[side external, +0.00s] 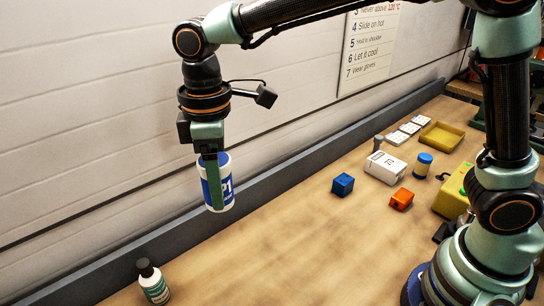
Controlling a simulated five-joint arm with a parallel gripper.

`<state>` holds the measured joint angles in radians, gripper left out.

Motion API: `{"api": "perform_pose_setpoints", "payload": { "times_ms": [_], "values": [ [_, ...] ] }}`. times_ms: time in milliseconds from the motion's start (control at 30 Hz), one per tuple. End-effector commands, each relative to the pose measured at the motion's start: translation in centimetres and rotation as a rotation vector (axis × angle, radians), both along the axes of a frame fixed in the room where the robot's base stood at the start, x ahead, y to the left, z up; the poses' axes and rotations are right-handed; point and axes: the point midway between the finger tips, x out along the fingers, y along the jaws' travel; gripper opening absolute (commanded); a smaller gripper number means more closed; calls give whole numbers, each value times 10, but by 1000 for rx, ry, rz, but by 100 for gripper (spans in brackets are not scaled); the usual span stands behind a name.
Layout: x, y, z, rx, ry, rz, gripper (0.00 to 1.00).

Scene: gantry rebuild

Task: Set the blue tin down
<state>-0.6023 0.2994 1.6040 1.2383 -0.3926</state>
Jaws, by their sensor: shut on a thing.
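My gripper points down and is shut on the tin's sides. The green near finger covers part of the label, and the far finger is hidden behind the tin. The tin appears to be held above the wooden table (270,250), in front of the grey back ledge; the exact height of its base cannot be told.
A dark-capped bottle (154,284) stands at the lower left. A blue cube (343,184), an orange block (401,199), a white box (385,167), a small blue-lidded jar (423,164) and a yellow tray (441,137) are on the right. The table's middle front is clear.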

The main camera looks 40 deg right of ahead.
Motion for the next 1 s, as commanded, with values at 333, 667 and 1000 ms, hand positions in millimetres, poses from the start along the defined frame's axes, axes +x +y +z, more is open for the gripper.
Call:
{"api": "perform_pose_setpoints", "payload": {
  "times_ms": [333, 667, 1000],
  "values": [
    [13, -119, 9, 0, -1, 89, 0],
    [-1, -192, 5, 0, 2, 173, 0],
    [-3, -195, -62, -1, 10, 182, 0]
  ]
}}
